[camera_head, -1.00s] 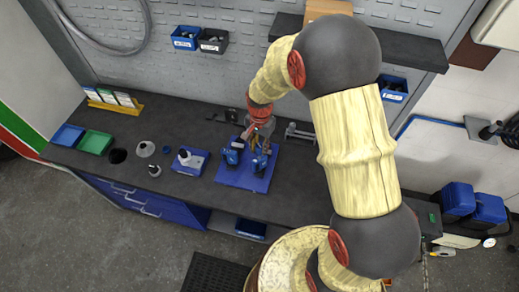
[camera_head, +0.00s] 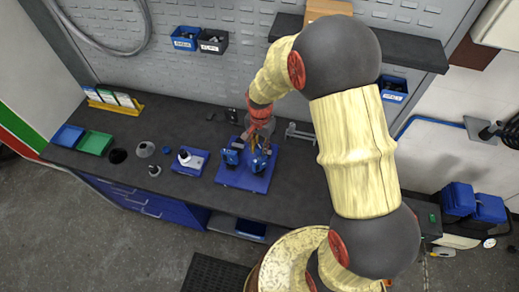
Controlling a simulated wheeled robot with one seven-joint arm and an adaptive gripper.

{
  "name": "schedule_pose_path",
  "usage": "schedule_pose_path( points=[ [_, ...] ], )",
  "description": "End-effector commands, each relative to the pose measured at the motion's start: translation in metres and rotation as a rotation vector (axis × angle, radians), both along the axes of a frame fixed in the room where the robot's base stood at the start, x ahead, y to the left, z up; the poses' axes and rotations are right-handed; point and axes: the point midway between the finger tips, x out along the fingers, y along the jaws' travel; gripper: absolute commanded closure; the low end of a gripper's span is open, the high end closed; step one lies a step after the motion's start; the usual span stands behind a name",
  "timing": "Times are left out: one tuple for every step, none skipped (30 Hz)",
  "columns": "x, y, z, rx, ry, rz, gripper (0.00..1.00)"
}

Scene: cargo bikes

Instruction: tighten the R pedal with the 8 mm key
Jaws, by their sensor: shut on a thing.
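My gripper (camera_head: 255,141) is over the blue plate (camera_head: 240,182) on the dark workbench, between two blue clamp-like blocks, the left block (camera_head: 230,157) and the right block (camera_head: 260,163). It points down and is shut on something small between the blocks. The held thing is too small and too covered to name for certain. I cannot make out the R pedal or the 8 mm key. Whether the held thing touches a part in the blocks is hidden by the gripper.
A smaller blue tray (camera_head: 185,168) with a white-topped item stands left of the plate. Further left are a green bin (camera_head: 95,143) and a blue bin (camera_head: 68,137). A dark metal fixture (camera_head: 301,133) is right of my gripper. The bench's front strip is clear.

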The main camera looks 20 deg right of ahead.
Motion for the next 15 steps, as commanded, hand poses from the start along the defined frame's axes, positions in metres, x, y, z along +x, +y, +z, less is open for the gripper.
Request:
schedule_pose_path(
  points=[
    [0.0000, 0.0000, 0.0000, 0.000, 0.000, 0.000, 1.00],
    [0.0000, 0.0000, -0.0001, 0.000, 0.000, 0.000, 1.00],
    [0.0000, 0.0000, -0.0002, 0.000, 0.000, 0.000, 1.00],
    [0.0000, 0.0000, -0.0004, 0.000, 0.000, 0.000, 1.00],
    [0.0000, 0.0000, -0.0006, 0.000, 0.000, 0.000, 1.00],
    [0.0000, 0.0000, -0.0009, 0.000, 0.000, 0.000, 1.00],
    [-0.0001, -0.0001, -0.0011, 0.000, 0.000, 0.000, 1.00],
    [-0.0001, -0.0001, -0.0012, 0.000, 0.000, -0.002, 1.00],
    [-0.0002, 0.0000, -0.0013, 0.000, 0.000, -0.013, 1.00],
    [-0.0002, 0.0000, -0.0013, 0.000, 0.000, -0.028, 1.00],
    [-0.0002, 0.0000, -0.0013, -0.001, 0.001, -0.052, 1.00],
    [-0.0003, -0.0001, -0.0013, 0.000, 0.000, -0.093, 1.00],
    [-0.0004, 0.0000, -0.0014, -0.001, 0.001, -0.131, 1.00],
    [-0.0005, 0.0000, -0.0014, 0.000, 0.001, -0.171, 1.00],
    [-0.0006, -0.0001, -0.0015, 0.000, 0.002, -0.226, 1.00]
  ],
)
